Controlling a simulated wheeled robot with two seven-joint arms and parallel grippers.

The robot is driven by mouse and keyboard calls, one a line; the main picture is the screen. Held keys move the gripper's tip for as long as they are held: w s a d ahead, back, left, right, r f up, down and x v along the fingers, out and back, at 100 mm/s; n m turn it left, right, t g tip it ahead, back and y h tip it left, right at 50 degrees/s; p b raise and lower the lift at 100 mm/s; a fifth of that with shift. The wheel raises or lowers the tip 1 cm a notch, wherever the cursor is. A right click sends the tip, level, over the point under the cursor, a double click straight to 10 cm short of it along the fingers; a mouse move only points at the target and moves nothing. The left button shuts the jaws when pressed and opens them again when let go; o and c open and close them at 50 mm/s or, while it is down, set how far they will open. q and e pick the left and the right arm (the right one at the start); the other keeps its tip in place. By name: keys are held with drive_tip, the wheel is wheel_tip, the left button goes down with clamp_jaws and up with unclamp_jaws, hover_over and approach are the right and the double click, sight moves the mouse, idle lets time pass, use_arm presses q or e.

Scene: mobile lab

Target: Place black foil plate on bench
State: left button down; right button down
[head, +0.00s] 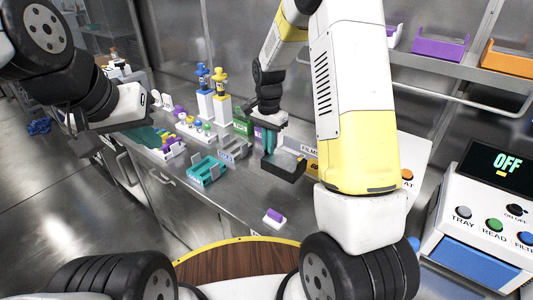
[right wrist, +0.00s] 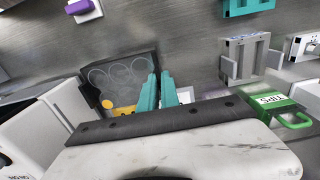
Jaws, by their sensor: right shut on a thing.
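The black foil plate (head: 284,166) is a dark, flat block at the bench (head: 235,192) in the head view. In the right wrist view the plate (right wrist: 122,72) shows faint round outlines on its face. My right gripper (head: 269,143) points down at the plate's left side, its teal fingers shut on the plate's edge; they also show in the right wrist view (right wrist: 160,92). Whether the plate touches the bench I cannot tell. My left gripper (head: 148,137) is over the far left of the bench; its finger gap is not clear.
A teal holder (head: 207,170), a grey holder (head: 235,150) and a green box (head: 242,125) stand left of the plate. A small purple-and-white block (head: 273,216) lies nearer. A machine reading OFF (head: 490,205) stands right. Bare bench lies between the teal holder and the purple-and-white block.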

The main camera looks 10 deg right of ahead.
drive_tip(key=shift+f, duration=3.6)
drive_tip(key=shift+f, duration=0.15)
drive_tip(key=c, duration=1.6)
unclamp_jaws()
